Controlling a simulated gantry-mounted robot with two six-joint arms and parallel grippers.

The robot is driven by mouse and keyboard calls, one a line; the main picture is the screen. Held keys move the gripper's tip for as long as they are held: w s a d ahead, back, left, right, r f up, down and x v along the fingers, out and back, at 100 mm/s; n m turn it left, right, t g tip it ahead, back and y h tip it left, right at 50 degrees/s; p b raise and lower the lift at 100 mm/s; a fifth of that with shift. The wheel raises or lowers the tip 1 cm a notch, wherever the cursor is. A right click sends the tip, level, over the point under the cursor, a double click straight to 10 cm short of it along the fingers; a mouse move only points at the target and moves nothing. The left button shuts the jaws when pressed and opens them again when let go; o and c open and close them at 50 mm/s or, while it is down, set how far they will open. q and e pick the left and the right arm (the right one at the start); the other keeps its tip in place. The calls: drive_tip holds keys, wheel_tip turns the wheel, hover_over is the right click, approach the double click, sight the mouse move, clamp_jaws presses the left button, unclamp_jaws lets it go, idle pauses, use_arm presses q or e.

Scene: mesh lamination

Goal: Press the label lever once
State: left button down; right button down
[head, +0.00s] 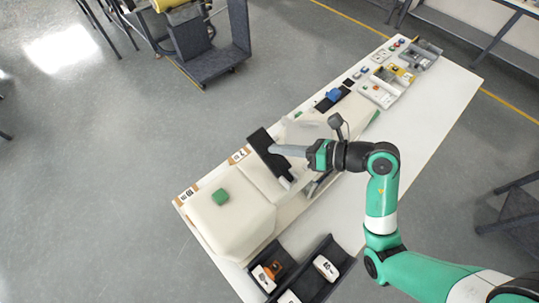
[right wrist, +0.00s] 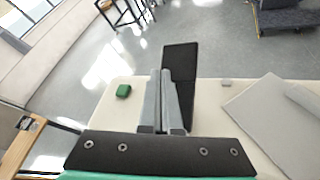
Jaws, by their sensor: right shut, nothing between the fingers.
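My right gripper (head: 276,150) reaches in from the right over the white table, with its grey fingers pointing left. In the right wrist view its fingers (right wrist: 160,74) are together with nothing between them. A black upright panel (head: 261,141) stands at the fingertips; it also shows in the right wrist view (right wrist: 181,60), just beyond and right of the fingers. I cannot tell whether they touch. A dark paddle on a thin stalk (head: 336,121) rises behind the gripper. I cannot tell for certain which part is the label lever. My left gripper is not in view.
Black bins (head: 329,268) with labelled items stand at the near end. Small devices (head: 379,91) fill the far end. The table's right strip (head: 420,115) is clear.

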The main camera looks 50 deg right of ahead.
drive_tip(key=shift+w+f, duration=0.4)
drive_tip(key=shift+f, duration=0.25)
idle(1.6)
drive_tip(key=shift+w+f, duration=0.15)
drive_tip(key=shift+f, duration=0.2)
drive_tip(key=shift+w+d+f+b, duration=0.1)
drive_tip(key=shift+w+f+b, duration=0.2)
drive_tip(key=shift+f+b, duration=0.25)
drive_tip(key=shift+w+a+f+b, duration=0.1)
drive_tip(key=shift+w+f+b, duration=0.2)
drive_tip(key=shift+f, duration=0.4)
drive_tip(key=shift+w+d+f+b, duration=0.1)
drive_tip(key=shift+w+f+b, duration=0.15)
drive_tip(key=shift+f+b, duration=0.3)
idle(1.8)
drive_tip(key=shift+r+p, duration=0.5)
drive_tip(key=shift+p, duration=0.35)
drive_tip(key=shift+s+r+p, duration=0.45)
drive_tip(key=shift+r+p, duration=0.45)
drive_tip(key=shift+p, duration=0.25)
drive_tip(key=shift+s+r+p, duration=0.45)
drive_tip(key=shift+r+p, duration=0.4)
drive_tip(key=shift+p, duration=0.3)
